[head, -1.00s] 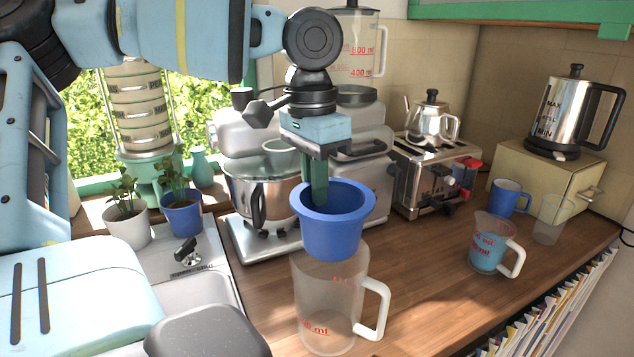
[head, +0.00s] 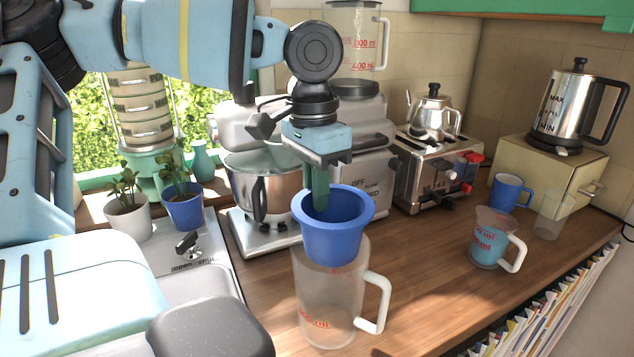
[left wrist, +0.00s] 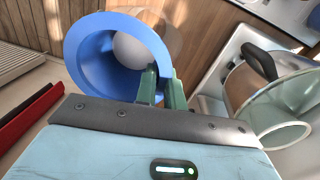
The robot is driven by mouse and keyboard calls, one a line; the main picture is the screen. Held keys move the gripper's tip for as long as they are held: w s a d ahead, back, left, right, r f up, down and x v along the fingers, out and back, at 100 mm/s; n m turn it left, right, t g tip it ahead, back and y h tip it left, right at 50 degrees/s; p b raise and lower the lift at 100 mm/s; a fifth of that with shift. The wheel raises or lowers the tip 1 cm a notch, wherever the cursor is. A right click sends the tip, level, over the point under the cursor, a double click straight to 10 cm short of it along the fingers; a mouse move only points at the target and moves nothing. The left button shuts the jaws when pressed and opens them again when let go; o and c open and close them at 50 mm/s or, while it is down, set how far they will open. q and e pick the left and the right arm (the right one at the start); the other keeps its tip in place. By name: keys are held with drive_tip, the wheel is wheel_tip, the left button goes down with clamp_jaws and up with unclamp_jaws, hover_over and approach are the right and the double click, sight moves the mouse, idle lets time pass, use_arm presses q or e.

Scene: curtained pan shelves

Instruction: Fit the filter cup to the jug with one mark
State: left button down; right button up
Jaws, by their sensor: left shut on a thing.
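The blue filter cup (head: 333,238) is upright, with its wide flared rim up. My left gripper (head: 317,203) is shut on its rim from above, and its green fingers also grip the wall in the left wrist view (left wrist: 160,92). The clear jug (head: 325,310) stands directly below on the wooden counter, its white handle to the right. Red print shows low on this jug, with a fainter red trace near its top. The cup's lower end overlaps the jug's mouth; whether they touch I cannot tell. My right gripper is not in view.
A smaller jug with blue liquid (head: 490,246), a blue mug (head: 509,191) and a clear tumbler (head: 553,214) stand to the right. A mixer bowl (head: 265,186) and toaster (head: 436,172) are behind.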

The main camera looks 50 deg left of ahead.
use_arm(q)
drive_tip(key=shift+f, duration=1.25)
drive_tip(key=c, duration=1.4)
unclamp_jaws()
drive_tip(key=shift+a+r, duration=0.2)
drive_tip(key=shift+r, duration=3.75)
drive_tip(key=shift+f, duration=0.1)
